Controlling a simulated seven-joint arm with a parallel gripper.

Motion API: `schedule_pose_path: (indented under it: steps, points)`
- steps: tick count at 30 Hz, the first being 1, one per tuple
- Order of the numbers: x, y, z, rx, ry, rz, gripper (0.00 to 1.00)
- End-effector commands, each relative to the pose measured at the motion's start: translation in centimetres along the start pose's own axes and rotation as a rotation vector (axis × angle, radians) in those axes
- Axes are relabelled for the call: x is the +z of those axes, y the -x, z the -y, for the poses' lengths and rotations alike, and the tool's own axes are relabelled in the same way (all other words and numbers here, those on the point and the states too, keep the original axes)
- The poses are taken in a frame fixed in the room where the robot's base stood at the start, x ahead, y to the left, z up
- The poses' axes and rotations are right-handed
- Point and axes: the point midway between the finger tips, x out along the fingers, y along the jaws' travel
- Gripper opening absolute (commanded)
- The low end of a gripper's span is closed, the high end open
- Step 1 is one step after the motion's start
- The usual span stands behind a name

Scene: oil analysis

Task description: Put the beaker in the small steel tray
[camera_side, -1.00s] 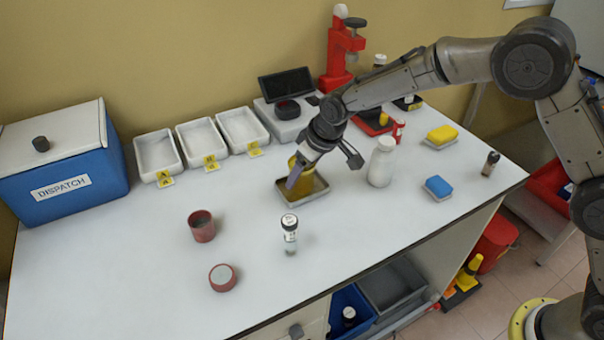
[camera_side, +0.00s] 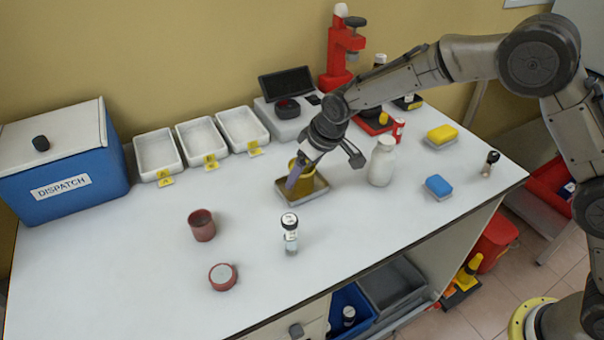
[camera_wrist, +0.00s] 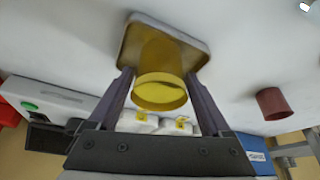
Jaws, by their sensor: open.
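The beaker (camera_side: 307,181), amber-yellow and open-topped, stands upright in the small steel tray (camera_side: 288,198) at the middle of the bench. In the wrist view, the beaker (camera_wrist: 160,92) shows between the fingers, with its base inside the tray (camera_wrist: 198,50). My gripper (camera_side: 298,172) is at the beaker, tilted down from the upper right. In the wrist view my gripper (camera_wrist: 159,78) has its fingers apart, one on each side of the beaker, with a gap visible on both sides. The far side of the beaker is hidden.
A white bottle (camera_side: 382,162) stands close right of the tray. A capped vial (camera_side: 290,234) is in front. White labelled trays (camera_side: 201,143) line the back.

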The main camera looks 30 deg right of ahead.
Motion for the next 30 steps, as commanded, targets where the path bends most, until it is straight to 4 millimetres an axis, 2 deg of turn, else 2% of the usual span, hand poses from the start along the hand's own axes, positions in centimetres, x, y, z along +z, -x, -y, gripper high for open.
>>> schedule_pose_path:
  steps: [9,15,19,28,30]
  points:
    - [0.0,6.5,0.0,0.000,0.000,-0.003,0.83]
    - [0.0,9.6,0.0,0.000,0.000,-0.001,0.83]
    - [0.0,10.6,0.0,0.000,0.000,0.000,0.83]
    - [0.1,11.1,-0.1,0.001,-0.001,0.001,0.83]
    - [0.3,11.7,-0.3,0.003,-0.006,-0.002,0.83]
